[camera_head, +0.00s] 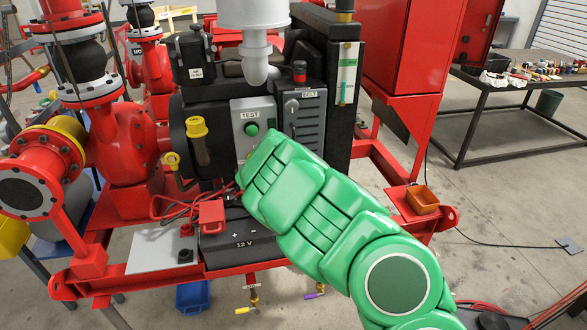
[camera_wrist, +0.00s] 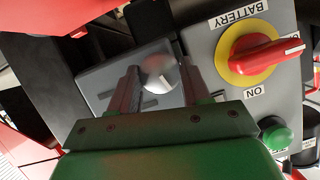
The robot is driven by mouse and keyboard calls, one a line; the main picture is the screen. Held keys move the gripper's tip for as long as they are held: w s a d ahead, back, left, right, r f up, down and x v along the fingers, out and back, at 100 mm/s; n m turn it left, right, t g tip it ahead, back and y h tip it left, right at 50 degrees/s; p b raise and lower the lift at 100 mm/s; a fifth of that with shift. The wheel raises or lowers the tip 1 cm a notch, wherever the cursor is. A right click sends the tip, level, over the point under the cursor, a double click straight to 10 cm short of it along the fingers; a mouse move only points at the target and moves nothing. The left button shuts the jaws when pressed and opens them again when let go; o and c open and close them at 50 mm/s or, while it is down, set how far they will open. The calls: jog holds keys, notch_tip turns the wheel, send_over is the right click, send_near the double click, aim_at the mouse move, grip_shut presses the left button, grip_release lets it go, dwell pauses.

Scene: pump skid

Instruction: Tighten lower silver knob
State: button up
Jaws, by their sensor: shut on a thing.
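In the wrist view a round silver knob (camera_wrist: 158,70) with a pale mark sits on a dark grey slotted cover (camera_wrist: 100,83). My gripper (camera_wrist: 158,80) reaches up to it with one dark finger on each side and is shut on it. In the head view my green arm hides the gripper and this knob. Another silver knob (camera_head: 291,105) shows higher up on the cover labelled BELT, clear of my arm.
Beside the fingers in the wrist view are a red battery switch (camera_wrist: 265,52) on a yellow ring and a green button (camera_wrist: 276,136). Below my arm in the head view stands a black 12 V battery (camera_head: 240,245) with red cables.

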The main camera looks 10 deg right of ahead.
jog(key=shift+a+f+n+t+h, duration=0.2)
jog(key=shift+n+t+h, duration=0.3)
jog(key=shift+n+h, duration=1.4)
jog(key=shift+a+f+n+t+h, duration=0.15)
jog(key=shift+n+t+h, duration=0.45)
jog(key=shift+n, duration=2.45)
jog(key=shift+a+f+n+t+h, duration=0.1)
jog(key=shift+a+n+t+h, duration=0.25)
jog(key=shift+n+h, duration=1.6)
jog(key=shift+n+y, duration=0.45)
jog(key=shift+n, duration=0.25)
jog(key=o, duration=1.1)
jog(key=shift+d, duration=0.15)
jog(key=shift+c, duration=0.2)
jog(key=v, duration=0.7)
jog(key=shift+s, duration=0.35)
